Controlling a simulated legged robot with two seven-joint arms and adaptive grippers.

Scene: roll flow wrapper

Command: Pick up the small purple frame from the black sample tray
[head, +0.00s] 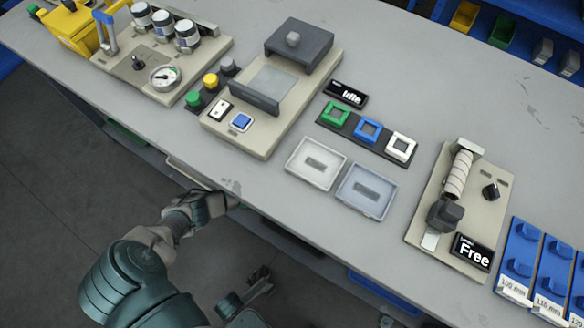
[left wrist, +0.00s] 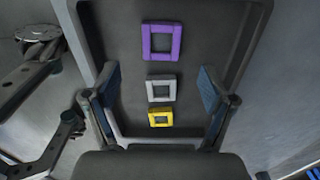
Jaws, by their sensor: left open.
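The small purple frame (left wrist: 162,42) lies flat in the dark sample tray (left wrist: 115,25) in the left wrist view, at the upper middle. A pale grey frame (left wrist: 160,80) and a yellow frame (left wrist: 160,109) lie below it in a column. My left gripper (left wrist: 158,78) is open, with one finger on each side of the column and nothing between the fingers but the view of the tray. The purple frame is just beyond the fingertips in the picture. In the head view my left gripper (head: 215,203) is at the table's front edge, partly hidden; the purple frame does not show there.
Two shallow trays (head: 315,163) (head: 368,190) lie nearer the edge. A beige machine (head: 265,95) stands behind the gripper. Dark linkages (left wrist: 30,75) show left of the tray.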

